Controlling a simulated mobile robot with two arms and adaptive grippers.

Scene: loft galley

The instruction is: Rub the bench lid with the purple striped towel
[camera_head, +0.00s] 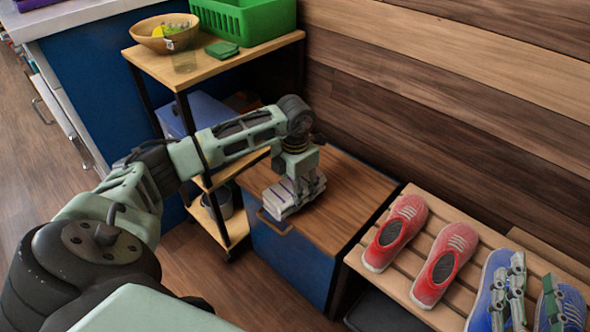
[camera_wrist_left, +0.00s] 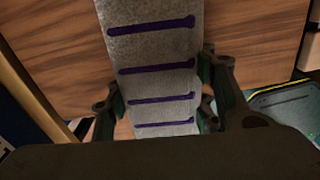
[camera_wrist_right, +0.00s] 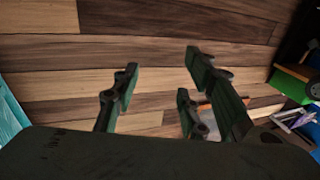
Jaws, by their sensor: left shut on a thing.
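The purple striped towel (camera_head: 283,205) is a folded grey-white bundle on the wooden bench lid (camera_head: 345,205). In the left wrist view the towel (camera_wrist_left: 152,60) shows purple stripes and lies against the lid's wood (camera_wrist_left: 245,40). My left gripper (camera_head: 299,182) is over the lid's left part, shut on the towel and pointing down. Its fingers (camera_wrist_left: 165,105) sit on both sides of the towel. My right gripper (camera_head: 530,285) is at the lower right, in front of the blue shoes. In the right wrist view its fingers (camera_wrist_right: 160,90) are apart with nothing between them.
A slatted rack (camera_head: 405,285) with red shoes (camera_head: 445,262) and blue shoes (camera_head: 482,300) stands right of the bench. A shelf cart (camera_head: 215,68) with a wooden bowl (camera_head: 150,36) and green crate (camera_head: 255,22) stands left. A plank wall is behind. The lid's right part is clear.

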